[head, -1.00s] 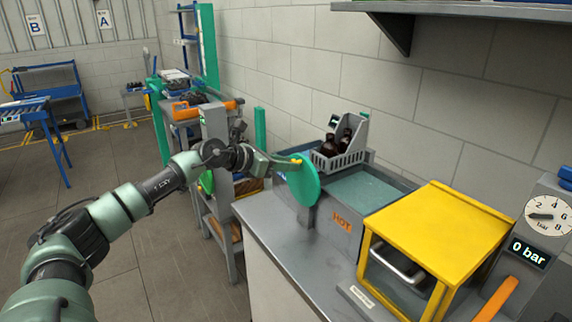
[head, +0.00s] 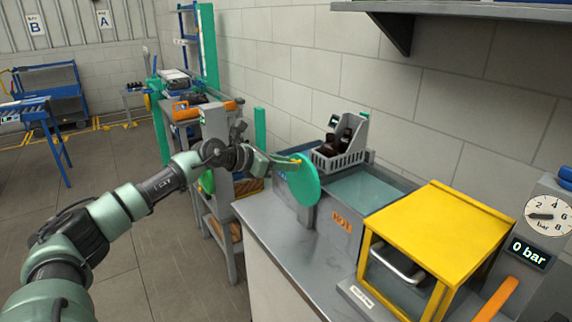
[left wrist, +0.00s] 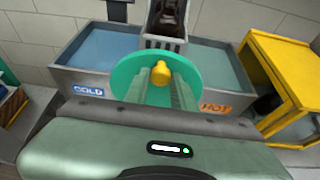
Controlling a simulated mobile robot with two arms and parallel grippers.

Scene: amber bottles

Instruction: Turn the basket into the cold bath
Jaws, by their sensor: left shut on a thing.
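The grey slotted basket (head: 340,162) holds dark amber bottles (head: 346,139) and sits raised at the tank. In the left wrist view the basket (left wrist: 166,43) is between the cold bath (left wrist: 105,50) at left and the hot bath (left wrist: 214,68) at right. A green disc (head: 303,182) with a yellow knob (left wrist: 161,73) stands upright at the tank's front. My left gripper (head: 290,164) is shut on the yellow knob; its fingers (left wrist: 163,88) reach to the disc's face. In the head view the disc and arm hide most of the cold bath. My right gripper is not in view.
A yellow-topped box (head: 440,225) stands right of the hot bath, with a pressure gauge (head: 548,215) beyond it. A shelf (head: 460,10) overhangs at upper right. The grey bench top (head: 285,240) in front is clear. A cluttered rack (head: 190,105) stands behind my arm.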

